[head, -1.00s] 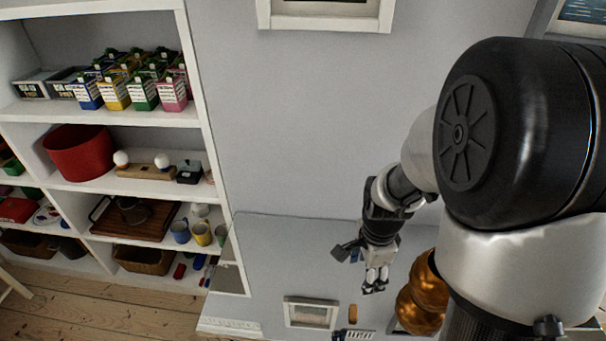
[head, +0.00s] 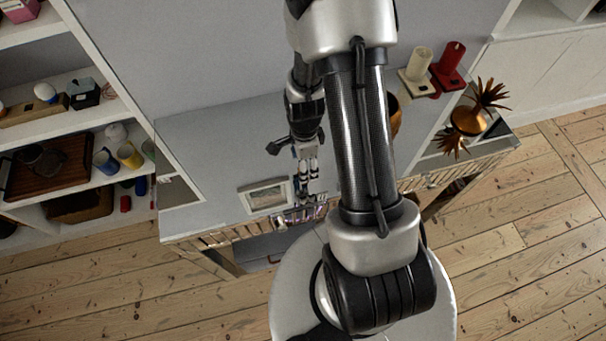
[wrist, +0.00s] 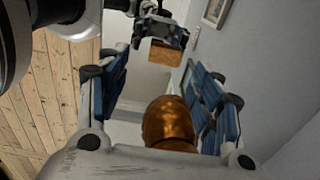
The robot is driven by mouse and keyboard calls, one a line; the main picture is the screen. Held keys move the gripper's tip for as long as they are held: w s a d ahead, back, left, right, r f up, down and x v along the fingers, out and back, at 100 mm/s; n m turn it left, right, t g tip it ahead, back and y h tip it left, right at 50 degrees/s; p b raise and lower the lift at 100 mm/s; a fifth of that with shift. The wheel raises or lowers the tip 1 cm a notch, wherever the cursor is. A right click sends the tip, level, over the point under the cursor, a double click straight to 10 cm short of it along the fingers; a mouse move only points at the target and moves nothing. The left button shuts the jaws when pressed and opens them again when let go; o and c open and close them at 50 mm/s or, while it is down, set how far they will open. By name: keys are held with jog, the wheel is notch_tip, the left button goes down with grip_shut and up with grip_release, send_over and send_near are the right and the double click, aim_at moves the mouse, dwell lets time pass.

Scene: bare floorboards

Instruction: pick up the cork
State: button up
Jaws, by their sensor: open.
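The cork (wrist: 166,53) shows in the wrist view as a small light-brown block with a speckled face, beyond my fingertips and between the lines of the two fingers. My gripper (wrist: 155,85) is open, with blue-padded fingers apart on the left and right and nothing held between them. In the head view my gripper (head: 308,178) points down over the grey table top, near its front edge. I cannot make out the cork in the head view; my gripper and arm cover that part.
A rounded bronze object (wrist: 168,122) shows low between the fingers in the wrist view. A framed picture (head: 265,196) lies left of my gripper. Small items (head: 300,215) line the front edge. Candles (head: 418,62) stand farther right. Left of the picture the table is bare.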

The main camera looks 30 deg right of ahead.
jog(key=f, duration=0.1)
jog(key=f+b, duration=0.1)
jog(key=f, duration=0.1)
jog(key=f+b, duration=0.1)
jog(key=f, duration=0.1)
jog(key=shift+w+f, duration=0.15)
jog(key=shift+w, duration=0.2)
jog(key=shift+c, duration=0.4)
jog(key=c, duration=0.7)
